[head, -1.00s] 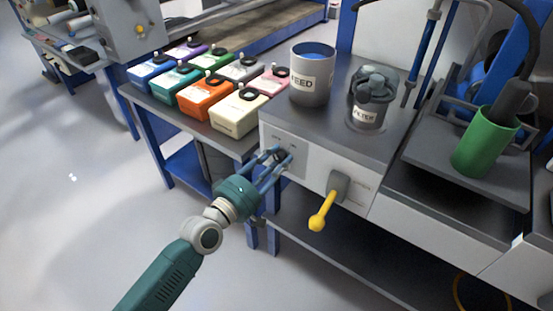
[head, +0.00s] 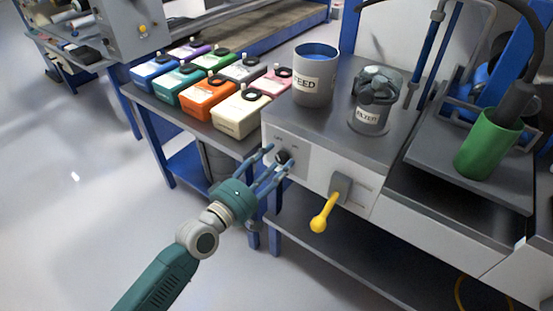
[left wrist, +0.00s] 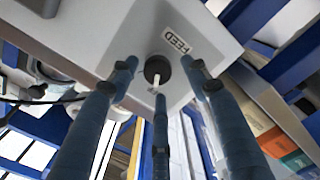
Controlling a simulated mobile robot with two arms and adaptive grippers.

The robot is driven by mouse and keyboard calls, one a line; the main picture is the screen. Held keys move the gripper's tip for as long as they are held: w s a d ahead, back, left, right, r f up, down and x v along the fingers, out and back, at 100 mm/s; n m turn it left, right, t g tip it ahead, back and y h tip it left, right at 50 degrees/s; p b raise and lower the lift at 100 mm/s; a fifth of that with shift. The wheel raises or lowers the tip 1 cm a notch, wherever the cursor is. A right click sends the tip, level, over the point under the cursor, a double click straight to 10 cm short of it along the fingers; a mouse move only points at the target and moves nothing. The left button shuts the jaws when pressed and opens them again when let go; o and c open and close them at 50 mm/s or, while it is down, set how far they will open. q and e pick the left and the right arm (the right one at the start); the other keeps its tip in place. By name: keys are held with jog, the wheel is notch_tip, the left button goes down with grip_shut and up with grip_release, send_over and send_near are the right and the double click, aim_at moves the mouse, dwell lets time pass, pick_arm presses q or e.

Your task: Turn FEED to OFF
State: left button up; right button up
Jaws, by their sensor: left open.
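The FEED knob (head: 283,157) is a small dark round knob on a grey plate on the front of the machine cabinet. In the left wrist view the knob (left wrist: 156,68) has a white pointer mark directed towards the bottom of the picture, away from the FEED label (left wrist: 177,40). Small markings sit above the knob in the head view, too small to read surely. My left gripper (head: 277,162) has its three fingers spread in front of the knob; in the left wrist view its fingertips (left wrist: 160,73) surround the knob with gaps. My right gripper is not in view.
A yellow-handled lever (head: 325,211) juts out right of the knob. On the cabinet top stand a FEED container (head: 313,85) and a FILTER canister (head: 369,115). Several coloured boxes (head: 240,115) fill the bench at left. The floor at left is clear.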

pick_arm(q)
jog(key=v, duration=1)
jog(key=shift+s+a, duration=0.25)
